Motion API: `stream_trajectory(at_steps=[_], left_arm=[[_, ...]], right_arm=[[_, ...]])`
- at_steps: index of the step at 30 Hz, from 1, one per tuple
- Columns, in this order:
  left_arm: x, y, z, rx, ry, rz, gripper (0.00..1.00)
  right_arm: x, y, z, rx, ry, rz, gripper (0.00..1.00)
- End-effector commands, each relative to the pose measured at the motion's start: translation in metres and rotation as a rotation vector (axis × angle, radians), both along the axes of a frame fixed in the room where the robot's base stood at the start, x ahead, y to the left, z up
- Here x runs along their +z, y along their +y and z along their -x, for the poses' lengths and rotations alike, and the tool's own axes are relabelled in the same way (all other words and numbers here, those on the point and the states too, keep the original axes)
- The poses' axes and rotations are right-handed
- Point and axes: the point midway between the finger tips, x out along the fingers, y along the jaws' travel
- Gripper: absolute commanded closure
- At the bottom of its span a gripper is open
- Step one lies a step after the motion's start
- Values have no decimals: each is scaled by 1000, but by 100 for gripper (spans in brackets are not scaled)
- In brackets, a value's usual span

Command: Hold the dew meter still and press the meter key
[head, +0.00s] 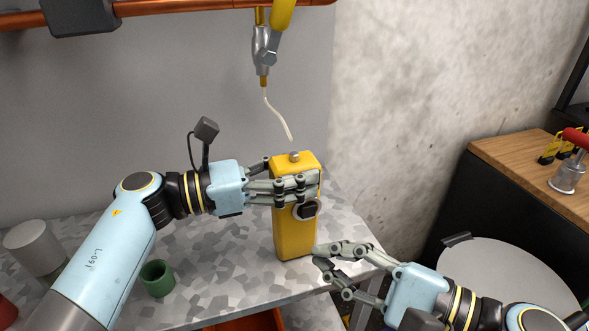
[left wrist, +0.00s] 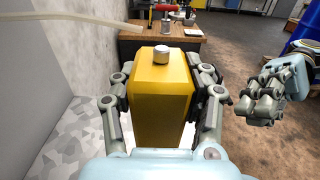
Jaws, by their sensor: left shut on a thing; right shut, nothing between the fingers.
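The yellow dew meter (head: 293,235) stands upright on the speckled table. It has a round silver knob on top and a dark round dial (head: 306,209) on its front. My left gripper (head: 295,187) is shut around its upper part. In the left wrist view the meter (left wrist: 160,100) sits between the fingers of that gripper (left wrist: 160,95). My right gripper (head: 322,255) is shut and empty, low in front of the meter's right side, and whether it touches the meter I cannot tell. It also shows at the right in the left wrist view (left wrist: 246,103). I cannot make out the meter key for certain.
A green cup (head: 157,278) and a pale grey cup (head: 35,248) stand on the speckled table (head: 215,270) at left. A thin pale tube (head: 278,115) hangs from a tap above the meter. A round grey lid (head: 505,275) is at right, below a wooden counter (head: 535,183).

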Motion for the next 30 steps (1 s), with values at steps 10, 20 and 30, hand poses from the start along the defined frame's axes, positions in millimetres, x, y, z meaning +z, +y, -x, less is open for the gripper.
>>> stream_trajectory(at_steps=[10,20,30], left_arm=[[0,0,0,0,0,0,26],[-1,13,4,1,1,-2,26],[-1,65,21,0,1,-2,26]], right_arm=[[0,0,0,0,0,0,100],[0,0,0,0,0,0,100],[0,0,0,0,0,0,100]])
